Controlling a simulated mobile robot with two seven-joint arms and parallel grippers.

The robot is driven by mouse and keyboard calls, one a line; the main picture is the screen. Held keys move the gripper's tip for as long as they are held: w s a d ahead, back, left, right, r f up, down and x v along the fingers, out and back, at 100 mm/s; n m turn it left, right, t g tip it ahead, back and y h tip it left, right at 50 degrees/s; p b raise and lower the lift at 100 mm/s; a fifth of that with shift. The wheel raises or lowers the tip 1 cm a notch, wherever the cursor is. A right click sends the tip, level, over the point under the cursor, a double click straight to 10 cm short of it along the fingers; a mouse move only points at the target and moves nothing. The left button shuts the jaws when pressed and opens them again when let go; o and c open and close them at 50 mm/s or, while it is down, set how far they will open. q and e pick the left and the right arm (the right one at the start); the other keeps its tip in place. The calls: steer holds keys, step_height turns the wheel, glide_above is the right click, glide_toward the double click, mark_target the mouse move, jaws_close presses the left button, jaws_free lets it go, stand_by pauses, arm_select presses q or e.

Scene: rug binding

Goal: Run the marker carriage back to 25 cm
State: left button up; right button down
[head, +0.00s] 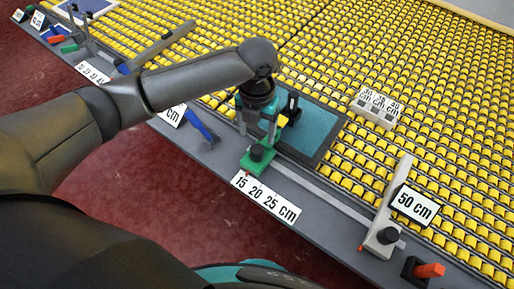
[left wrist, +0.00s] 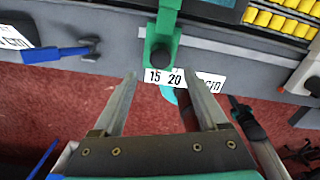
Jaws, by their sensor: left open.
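The green marker carriage (head: 260,157) with a black knob sits on the grey rail along the table's front edge. In the left wrist view the carriage (left wrist: 163,30) stands close above the 15 on the white 15 20 25 cm scale (head: 265,199). My left gripper (head: 258,130) is open, pointing down above and just behind the carriage in the head view. In the left wrist view its fingers (left wrist: 162,78) are spread on either side of the knob's line, with nothing between them; one finger hides the 25. I cannot tell whether they touch the carriage. My right gripper is not in view.
A teal panel in a dark frame (head: 318,130) lies behind the carriage. A blue lever (head: 203,128) is to the left. Yellow rollers cover the table.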

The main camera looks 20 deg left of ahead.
mark_target(257, 148)
arm_select(q)
step_height(257, 148, down, 8)
steer(key=shift+f+b, duration=0.25)
steer(key=shift+b, duration=0.35)
jaws_close()
stand_by(1.1)
